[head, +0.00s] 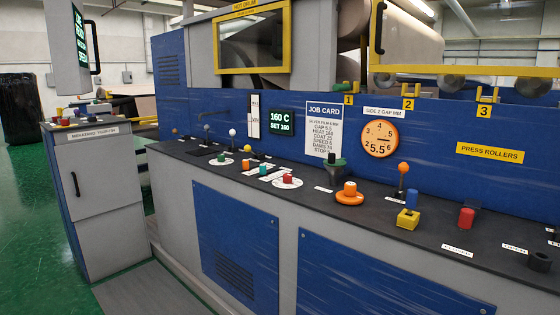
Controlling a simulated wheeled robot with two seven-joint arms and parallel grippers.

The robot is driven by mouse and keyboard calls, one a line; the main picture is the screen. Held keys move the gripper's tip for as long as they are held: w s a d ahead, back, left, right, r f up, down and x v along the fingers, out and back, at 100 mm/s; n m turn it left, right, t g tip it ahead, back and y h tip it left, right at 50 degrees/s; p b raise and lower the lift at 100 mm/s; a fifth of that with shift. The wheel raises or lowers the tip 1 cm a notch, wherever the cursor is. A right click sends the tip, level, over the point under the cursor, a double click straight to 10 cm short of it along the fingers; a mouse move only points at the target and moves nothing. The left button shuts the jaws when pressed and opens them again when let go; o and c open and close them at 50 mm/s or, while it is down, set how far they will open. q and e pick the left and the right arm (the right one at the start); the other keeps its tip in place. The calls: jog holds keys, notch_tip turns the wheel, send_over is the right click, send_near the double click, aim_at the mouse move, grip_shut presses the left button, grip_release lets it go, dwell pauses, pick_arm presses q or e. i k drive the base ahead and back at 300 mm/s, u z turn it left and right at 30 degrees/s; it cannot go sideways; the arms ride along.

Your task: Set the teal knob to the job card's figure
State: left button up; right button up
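The job card (324,128) stands upright against the blue back panel. Its small print appears to read gap 5.5, heat 160, coat 25 and speed 6; the lower lines are hard to read. On the dark console top, a small teal-looking knob (263,169) sits among other coloured controls. A green knob (221,157) stands on a round white dial to its left. I cannot make out the pointer or scale of either knob. Neither of my grippers is in view.
A red knob (287,179) on a white dial and an orange knob (350,189) stand further right. A screen (281,122) reads 160 C, set 160. An orange gauge (380,139) shows 5.5.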

aim_at(262, 167)
jog(key=u, duration=0.4)
jog(key=k, duration=0.5)
jog(key=u, duration=0.95)
jog(key=i, duration=1.25)
jog(key=z, duration=0.5)
jog(key=i, duration=1.65)
jog(key=z, duration=1.15)
